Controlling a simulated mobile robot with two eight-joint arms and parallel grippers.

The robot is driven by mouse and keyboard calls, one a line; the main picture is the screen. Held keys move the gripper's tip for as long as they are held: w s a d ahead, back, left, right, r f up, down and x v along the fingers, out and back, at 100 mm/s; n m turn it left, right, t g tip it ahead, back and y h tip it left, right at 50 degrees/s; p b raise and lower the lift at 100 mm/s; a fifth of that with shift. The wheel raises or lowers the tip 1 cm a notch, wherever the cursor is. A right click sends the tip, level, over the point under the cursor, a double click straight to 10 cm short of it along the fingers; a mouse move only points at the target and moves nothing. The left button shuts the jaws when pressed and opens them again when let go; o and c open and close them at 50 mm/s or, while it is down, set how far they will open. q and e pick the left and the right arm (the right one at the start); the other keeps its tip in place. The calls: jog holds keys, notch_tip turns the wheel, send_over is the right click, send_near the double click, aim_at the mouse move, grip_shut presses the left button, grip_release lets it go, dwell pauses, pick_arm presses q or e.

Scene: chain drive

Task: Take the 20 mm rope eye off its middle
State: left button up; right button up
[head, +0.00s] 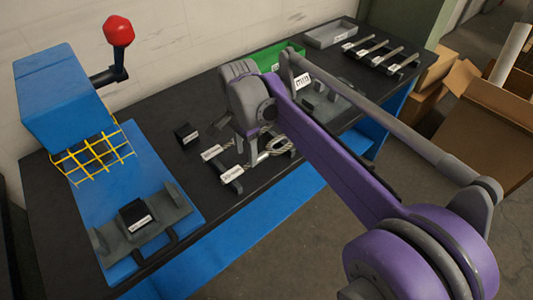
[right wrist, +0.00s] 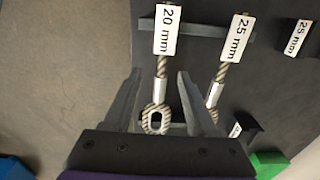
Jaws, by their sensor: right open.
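The 20 mm rope eye (right wrist: 155,118) is a grey twisted-wire loop with a pale metal sleeve, below a white "20 mm" label (right wrist: 168,30) in the right wrist view. Its rope lies across a dark bar (right wrist: 205,29). My right gripper (right wrist: 160,84) is open, one finger on each side of the rope and sleeve, with gaps left and right. The loop's lower end is close to the gripper's palm. In the head view the right gripper (head: 249,150) is partly hidden by my own wrist. My left gripper is not in view.
A 25 mm rope (right wrist: 220,75) lies close to the right of the 20 mm one. A 25 mm block (right wrist: 298,36) stands farther right. A blue machine (head: 62,95) with a yellow guard fills the bench's left side. A green bin (head: 280,55) and grey tray (head: 331,33) stand behind.

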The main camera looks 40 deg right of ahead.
aim_at(247, 164)
jog(key=f, duration=0.4)
jog(key=shift+w+f, duration=0.2)
jog(key=shift+f, duration=0.15)
grip_shut()
